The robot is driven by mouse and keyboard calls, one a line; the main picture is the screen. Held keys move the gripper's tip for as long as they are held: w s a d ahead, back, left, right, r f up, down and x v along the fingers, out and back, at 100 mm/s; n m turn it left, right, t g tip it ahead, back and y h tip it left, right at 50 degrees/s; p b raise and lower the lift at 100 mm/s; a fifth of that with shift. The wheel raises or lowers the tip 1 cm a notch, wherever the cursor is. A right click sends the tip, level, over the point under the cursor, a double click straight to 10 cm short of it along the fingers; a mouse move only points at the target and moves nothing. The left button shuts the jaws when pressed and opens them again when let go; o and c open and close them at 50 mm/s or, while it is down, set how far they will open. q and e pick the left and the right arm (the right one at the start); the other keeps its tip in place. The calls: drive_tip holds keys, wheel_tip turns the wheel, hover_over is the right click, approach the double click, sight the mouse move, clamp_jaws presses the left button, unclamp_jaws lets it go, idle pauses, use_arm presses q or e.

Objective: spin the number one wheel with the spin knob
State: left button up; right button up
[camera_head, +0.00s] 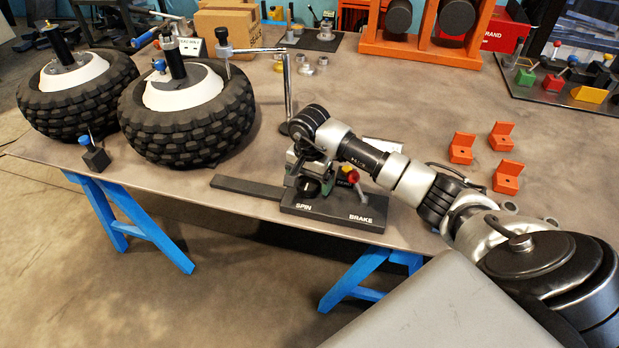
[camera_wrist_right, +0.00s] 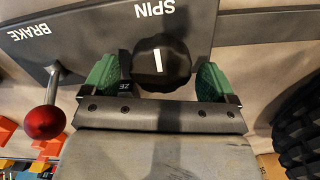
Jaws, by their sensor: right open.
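The black spin knob (camera_wrist_right: 162,62) with a white line sits beside the word SPIN on the dark control panel (camera_head: 330,212). My right gripper (camera_wrist_right: 160,80) is open, its green pads on either side of the knob; I cannot tell whether they touch it. In the head view my right gripper (camera_head: 306,172) is over the SPIN side and partly hides the knob. Two black knobbly wheels with white hubs, a left wheel (camera_head: 75,98) and a right wheel (camera_head: 190,125), lie at the left of the table; I cannot read which is number one. My left gripper is not in view.
The brake lever with its red ball (camera_wrist_right: 45,122) stands close to my right gripper. A chrome post (camera_head: 289,95) rises behind the panel. Orange blocks (camera_head: 461,148) lie to the right, and an orange frame (camera_head: 425,50) stands at the back. The table's front edge is near the panel.

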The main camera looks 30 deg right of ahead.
drive_tip(key=shift+c, duration=0.5)
drive_tip(key=c, duration=0.8)
drive_tip(key=shift+m, duration=0.4)
